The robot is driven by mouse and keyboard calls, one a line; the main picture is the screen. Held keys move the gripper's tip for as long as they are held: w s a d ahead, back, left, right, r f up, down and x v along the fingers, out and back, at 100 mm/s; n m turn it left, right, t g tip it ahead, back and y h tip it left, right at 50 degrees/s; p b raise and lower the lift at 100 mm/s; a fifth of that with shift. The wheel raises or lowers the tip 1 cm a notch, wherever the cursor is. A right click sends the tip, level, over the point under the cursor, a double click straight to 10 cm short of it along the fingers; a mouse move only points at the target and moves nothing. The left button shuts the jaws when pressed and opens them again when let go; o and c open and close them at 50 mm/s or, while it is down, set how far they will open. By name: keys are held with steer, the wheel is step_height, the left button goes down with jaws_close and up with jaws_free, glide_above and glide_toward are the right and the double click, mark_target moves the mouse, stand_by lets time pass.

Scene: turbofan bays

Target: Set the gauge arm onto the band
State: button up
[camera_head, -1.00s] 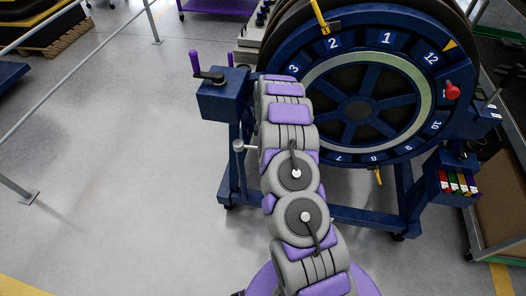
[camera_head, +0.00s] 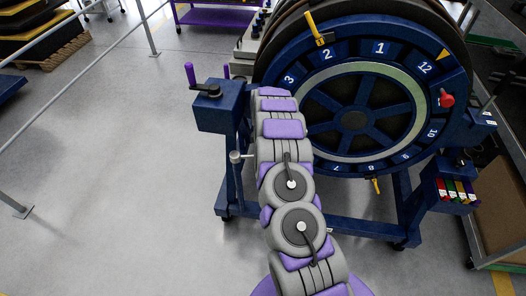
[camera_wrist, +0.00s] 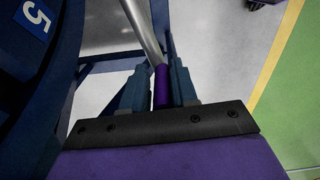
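The large blue wheel (camera_head: 374,126) with numbered plates stands in its frame, and a pale ring, perhaps the band (camera_head: 420,112), runs around its spokes. In the wrist view my gripper (camera_wrist: 158,80) has its two fingers close on either side of a purple grip (camera_wrist: 160,88) at the end of a silver rod (camera_wrist: 140,25), perhaps the gauge arm. The rod runs up out of the picture, so its far end is hidden. In the head view my own arm hides my gripper.
A blue crank box (camera_head: 222,106) with a purple handle is left of the wheel. Yellow clips (camera_head: 317,28) and a red knob (camera_head: 447,99) sit on the wheel. A holder with coloured tabs (camera_head: 456,190) is at right. The floor at left is open, with a grey railing (camera_head: 95,62).

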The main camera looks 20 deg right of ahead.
steer(key=shift+o, duration=1.3)
step_height(320, 180, up, 17)
steer(key=p, duration=0.3)
steer(key=shift+r, duration=0.15)
